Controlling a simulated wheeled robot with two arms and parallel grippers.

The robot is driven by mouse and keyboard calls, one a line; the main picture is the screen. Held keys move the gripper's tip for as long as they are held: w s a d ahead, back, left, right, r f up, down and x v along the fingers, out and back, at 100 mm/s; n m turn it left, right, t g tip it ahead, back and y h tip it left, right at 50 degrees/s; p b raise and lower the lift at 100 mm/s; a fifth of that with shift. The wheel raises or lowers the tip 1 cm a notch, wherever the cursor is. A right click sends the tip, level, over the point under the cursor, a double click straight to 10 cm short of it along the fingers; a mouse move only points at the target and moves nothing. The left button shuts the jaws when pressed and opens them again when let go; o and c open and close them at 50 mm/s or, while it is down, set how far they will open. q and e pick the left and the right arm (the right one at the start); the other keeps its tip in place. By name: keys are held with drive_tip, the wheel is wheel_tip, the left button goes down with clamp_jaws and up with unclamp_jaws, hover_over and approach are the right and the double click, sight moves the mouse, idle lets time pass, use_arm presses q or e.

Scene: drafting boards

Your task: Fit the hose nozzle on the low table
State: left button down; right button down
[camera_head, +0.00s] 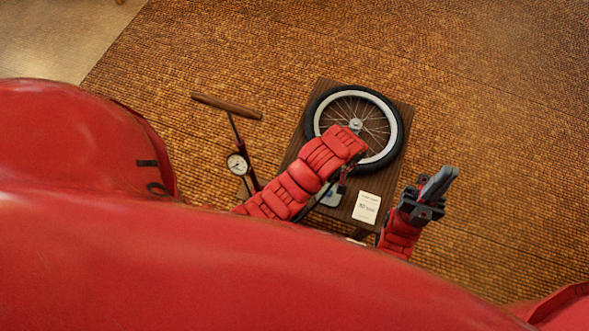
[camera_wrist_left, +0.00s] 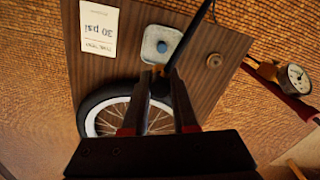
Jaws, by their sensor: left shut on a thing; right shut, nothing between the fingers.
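The low table (camera_head: 313,128) is dark striped wood and carries a spoked wheel (camera_head: 397,108) with a black tyre and white rim. My left gripper (camera_head: 342,184) is over the table beside the wheel's near edge, mostly hidden by its own arm. My right gripper (camera_head: 437,187) is shut and empty, right of the table.
A floor pump (camera_head: 229,109) with a wooden handle and a dial gauge (camera_head: 237,164) stands left of the table. A white card (camera_head: 366,207) reading 30 psi and a pale square dish (camera_wrist_left: 150,38) with a blue piece lie on the table.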

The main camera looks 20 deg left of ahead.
use_arm(q)
drive_tip(key=shift+f, duration=0.1)
drive_tip(key=a+p, duration=0.3)
drive_tip(key=a, duration=1)
drive_tip(key=shift+a, duration=0.15)
idle(0.4)
drive_tip(key=shift+s+f, duration=0.1)
drive_tip(key=shift+f+b, duration=1.95)
drive_tip(key=shift+f, duration=2.5)
drive_tip(key=shift+f+b, duration=0.55)
drive_tip(key=shift+f, duration=0.7)
drive_tip(key=c, duration=0.6)
unclamp_jaws()
